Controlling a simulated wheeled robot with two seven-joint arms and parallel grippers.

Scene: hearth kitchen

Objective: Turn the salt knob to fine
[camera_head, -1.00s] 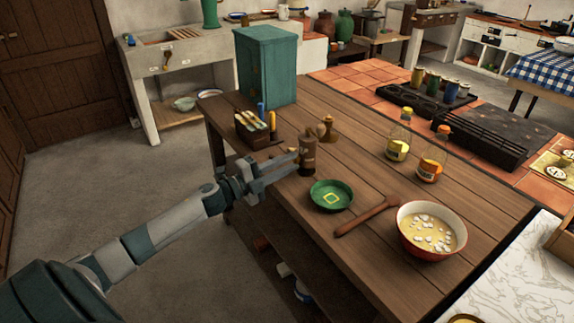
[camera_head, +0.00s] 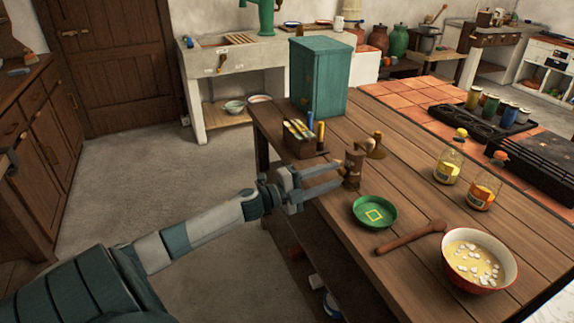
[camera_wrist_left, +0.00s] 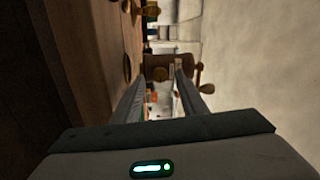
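A brown wooden mill (camera_head: 353,168) stands upright near the left edge of the wooden table. A smaller brass-brown piece with a round top (camera_head: 376,147) stands just behind it. I cannot read any fine or coarse marking. My left gripper (camera_head: 341,173) is level with the mill, its two fingers apart and pointing at it. In the left wrist view, a brown wooden body (camera_wrist_left: 168,68) with a small crank-like knob (camera_wrist_left: 198,86) at its right shows beyond the open fingertips. Whether the fingertips touch it is unclear. My right gripper is out of view.
A green dish (camera_head: 375,212), a wooden spoon (camera_head: 410,238) and a red bowl (camera_head: 480,262) lie to the right. A dark box of utensils (camera_head: 304,142) and a teal cabinet (camera_head: 319,78) stand behind. Two jars (camera_head: 448,167) stand further right.

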